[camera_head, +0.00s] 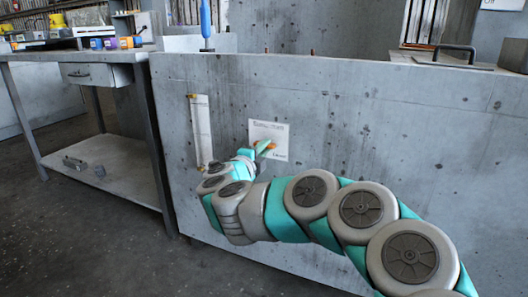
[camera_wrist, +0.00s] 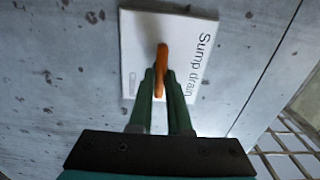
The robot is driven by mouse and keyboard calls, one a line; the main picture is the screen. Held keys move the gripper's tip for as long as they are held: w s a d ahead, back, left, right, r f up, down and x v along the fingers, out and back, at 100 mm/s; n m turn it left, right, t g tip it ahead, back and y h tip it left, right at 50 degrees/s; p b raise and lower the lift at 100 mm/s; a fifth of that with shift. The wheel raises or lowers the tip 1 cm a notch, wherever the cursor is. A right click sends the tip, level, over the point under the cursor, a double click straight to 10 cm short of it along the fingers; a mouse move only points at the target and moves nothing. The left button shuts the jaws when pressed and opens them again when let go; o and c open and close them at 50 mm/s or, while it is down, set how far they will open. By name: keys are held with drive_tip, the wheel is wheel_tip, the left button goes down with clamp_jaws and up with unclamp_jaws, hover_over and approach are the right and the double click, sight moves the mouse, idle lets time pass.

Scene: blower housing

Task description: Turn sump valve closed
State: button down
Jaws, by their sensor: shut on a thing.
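The sump valve shows in the wrist view as an orange handle (camera_wrist: 162,60) in front of a white plate (camera_wrist: 205,28) marked "Sump drain". My gripper (camera_wrist: 161,82) has its two green fingers closed together on the handle. In the head view the same plate (camera_head: 280,133) is on the front of the grey concrete housing, and a bit of the orange handle (camera_head: 262,147) shows at my gripper (camera_head: 258,153). The valve body behind the handle is hidden.
A sight gauge (camera_head: 201,132) is on the concrete wall (camera_head: 400,140) just left of the plate. A metal workbench (camera_head: 90,57) with a lower shelf stands at the left. A blue-handled tool (camera_head: 206,22) stands on the wall's top. Floor is open at lower left.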

idle(0.3)
drive_tip(key=c, duration=0.9)
unclamp_jaws()
drive_tip(key=shift+o, duration=0.2)
drive_tip(key=v, duration=0.7)
drive_tip(key=shift+s+p, duration=0.35)
drive_tip(key=shift+p, duration=0.1)
drive_tip(key=shift+a, duration=0.1)
